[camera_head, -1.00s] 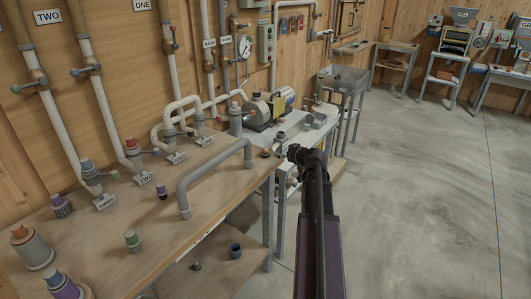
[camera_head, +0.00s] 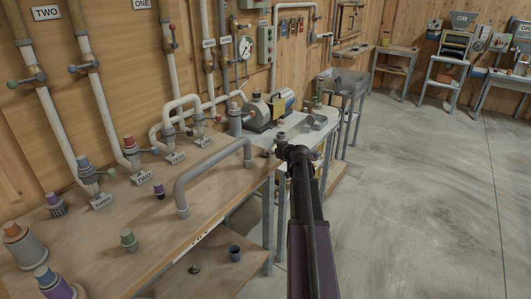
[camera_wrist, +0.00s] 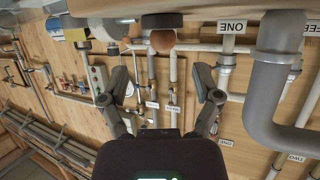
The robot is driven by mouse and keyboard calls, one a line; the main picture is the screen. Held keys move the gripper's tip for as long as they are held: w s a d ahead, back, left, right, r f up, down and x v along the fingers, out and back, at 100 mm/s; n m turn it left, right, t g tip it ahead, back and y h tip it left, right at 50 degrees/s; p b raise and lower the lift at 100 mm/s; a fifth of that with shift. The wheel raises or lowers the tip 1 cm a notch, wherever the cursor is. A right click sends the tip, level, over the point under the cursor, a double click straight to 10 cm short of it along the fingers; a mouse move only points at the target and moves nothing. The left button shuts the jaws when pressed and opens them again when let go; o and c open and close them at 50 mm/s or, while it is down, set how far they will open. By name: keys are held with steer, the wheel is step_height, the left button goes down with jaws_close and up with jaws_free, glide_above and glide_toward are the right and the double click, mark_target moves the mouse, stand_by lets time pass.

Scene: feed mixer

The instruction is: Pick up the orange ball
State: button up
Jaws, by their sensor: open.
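An orange-brown ball (camera_wrist: 162,41) shows in the wrist view, whose picture is upside down. It rests against a dark round base (camera_wrist: 162,20). My gripper (camera_wrist: 160,90) is open, with one finger on each side of the picture and nothing between them. The ball lies beyond the fingertips, roughly centred between them sideways, and appears apart from them. In the head view my gripper (camera_head: 284,150) is at the right end of the wooden bench, and I cannot make out the ball for certain there.
A grey bent pipe (camera_wrist: 268,90) stands close on the right in the wrist view. It also arches over the wooden bench (camera_head: 110,245) in the head view. A motor pump (camera_head: 270,108) sits behind my gripper. Open concrete floor (camera_head: 430,200) lies to the right.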

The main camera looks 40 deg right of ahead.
mark_target(266, 149)
steer(key=shift+f+b+x, duration=0.25)
steer(key=shift+b+x, duration=0.75)
steer(key=shift+x, duration=1)
steer(key=shift+w+a+f, duration=0.1)
steer(key=shift+w, duration=0.45)
steer(key=c, duration=0.9)
